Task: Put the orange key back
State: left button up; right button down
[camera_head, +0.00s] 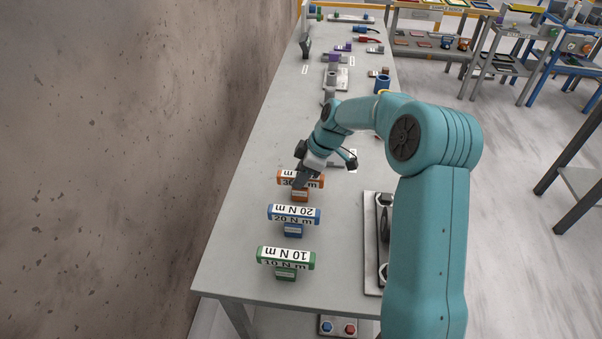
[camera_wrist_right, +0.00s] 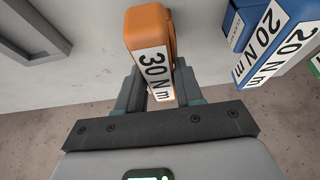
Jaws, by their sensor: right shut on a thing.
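The orange key (camera_head: 288,175), a T-shaped block with a white "30 N m" label, stands in line with the blue and green ones on the grey table (camera_head: 235,230). My right gripper (camera_head: 302,180) reaches it from behind and is shut on it. In the right wrist view the orange key (camera_wrist_right: 148,35) sits between the fingers (camera_wrist_right: 158,88). I cannot tell whether its base rests on the table. The blue key (camera_head: 293,215), labelled "20 N m", is just nearer, and the green key (camera_head: 286,258), labelled "10 N m", nearer still. My left gripper is not in view.
A rock wall (camera_head: 130,160) runs along the table's left side. A grey plate with bolts (camera_head: 372,250) lies at the right edge, partly behind my arm. Several tools and a blue cup (camera_head: 382,83) stand farther back. The table is clear left of the keys.

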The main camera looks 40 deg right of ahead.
jog(key=c, duration=0.7)
grip_release()
jog(key=shift+w+f, duration=0.1)
jog(key=shift+c, duration=0.2)
jog(key=v, duration=1.2)
jog(key=shift+b, duration=0.45)
jog(key=shift+d, duration=0.1)
